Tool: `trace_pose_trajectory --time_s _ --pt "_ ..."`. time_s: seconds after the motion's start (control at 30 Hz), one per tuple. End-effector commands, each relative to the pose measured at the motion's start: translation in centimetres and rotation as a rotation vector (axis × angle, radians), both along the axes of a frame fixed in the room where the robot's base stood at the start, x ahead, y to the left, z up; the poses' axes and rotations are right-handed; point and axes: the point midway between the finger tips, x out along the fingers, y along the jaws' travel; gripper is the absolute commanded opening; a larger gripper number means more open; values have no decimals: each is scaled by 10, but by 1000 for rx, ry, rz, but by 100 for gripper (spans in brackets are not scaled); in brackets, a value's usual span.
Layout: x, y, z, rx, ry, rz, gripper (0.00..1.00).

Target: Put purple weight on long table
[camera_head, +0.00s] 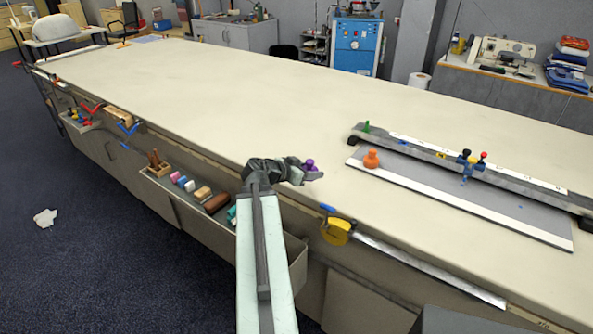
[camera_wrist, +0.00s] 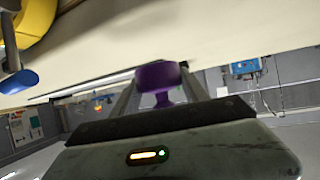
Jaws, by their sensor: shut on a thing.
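The purple weight (camera_head: 309,164) is held at the end of my gripper (camera_head: 307,173). In the wrist view the purple weight (camera_wrist: 157,82) has a wide knob and a narrower neck, and sits between the two fingers of my gripper (camera_wrist: 160,88). The gripper is shut on it. The long table (camera_head: 220,100) has a pale cloth top. In the head view the gripper and weight appear over the table's near edge area. I cannot tell whether the weight touches the cloth. Its lower part is hidden by the gripper.
An orange weight (camera_head: 371,159) stands right of my gripper by a long metal rail (camera_head: 440,156) and grey board (camera_head: 500,205). A yellow tape measure (camera_head: 336,231) hangs at the table's front edge. A side tray (camera_head: 160,182) holds blocks. The table's middle and far left are clear.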

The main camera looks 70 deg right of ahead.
Motion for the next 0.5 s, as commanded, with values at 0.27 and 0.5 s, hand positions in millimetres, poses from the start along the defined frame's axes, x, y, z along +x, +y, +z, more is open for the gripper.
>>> trace_pose_trajectory --time_s 0.27,0.5 --pt "20 -28 -3 -2 2 12 0" --pt "59 -84 -9 -3 1 11 0"
